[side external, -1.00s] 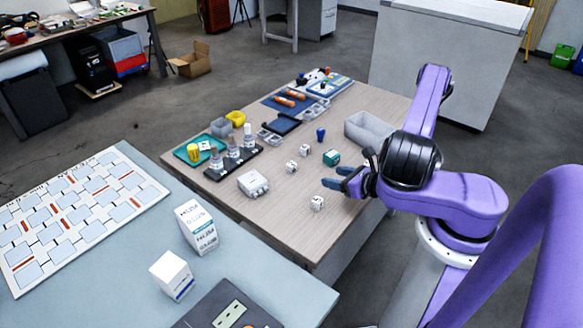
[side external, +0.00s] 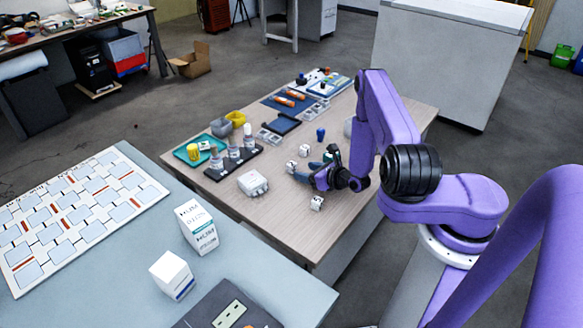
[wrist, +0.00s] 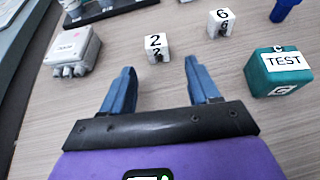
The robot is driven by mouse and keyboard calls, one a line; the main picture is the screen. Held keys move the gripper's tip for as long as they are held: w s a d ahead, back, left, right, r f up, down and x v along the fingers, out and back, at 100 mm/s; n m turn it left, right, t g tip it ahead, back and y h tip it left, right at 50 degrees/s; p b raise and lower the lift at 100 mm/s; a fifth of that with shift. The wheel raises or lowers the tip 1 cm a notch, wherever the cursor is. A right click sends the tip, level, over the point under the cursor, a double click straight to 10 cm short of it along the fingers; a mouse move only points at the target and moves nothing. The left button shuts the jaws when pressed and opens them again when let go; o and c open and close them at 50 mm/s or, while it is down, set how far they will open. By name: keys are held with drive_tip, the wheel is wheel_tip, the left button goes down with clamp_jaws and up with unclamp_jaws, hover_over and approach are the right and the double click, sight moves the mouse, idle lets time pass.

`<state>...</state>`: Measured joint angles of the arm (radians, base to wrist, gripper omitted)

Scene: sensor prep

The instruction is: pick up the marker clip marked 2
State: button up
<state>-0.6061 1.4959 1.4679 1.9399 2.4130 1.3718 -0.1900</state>
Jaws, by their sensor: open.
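The marker clip marked 2 (wrist: 157,46) is a small white block with a black 2, standing on the wooden table just beyond my fingertips in the wrist view. It also shows in the side view (side external: 292,168), just left of my gripper (side external: 308,172). My gripper shows in the wrist view (wrist: 159,68) with its two blue fingers apart and nothing between them. The clip lies ahead of the gap between them, apart from both fingers. Another white clip, marked 6 (wrist: 221,23), stands farther back and to the right.
A green block marked TEST (wrist: 279,72) is right of my right finger. A white junction box (wrist: 73,50) is to the left. A third white clip (side external: 317,203) stands near the table's front edge. A dark rack of bottles (side external: 234,160) is farther left.

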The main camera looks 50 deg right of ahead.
sight(294, 167)
drive_tip(key=shift+r+x, duration=0.2)
drive_tip(key=shift+x, duration=2.3)
drive_tip(key=shift+w+a, duration=0.1)
drive_tip(key=shift+c, duration=0.3)
drive_tip(key=c, duration=1)
drive_tip(key=shift+c, duration=0.2)
drive_tip(key=shift+r, duration=0.15)
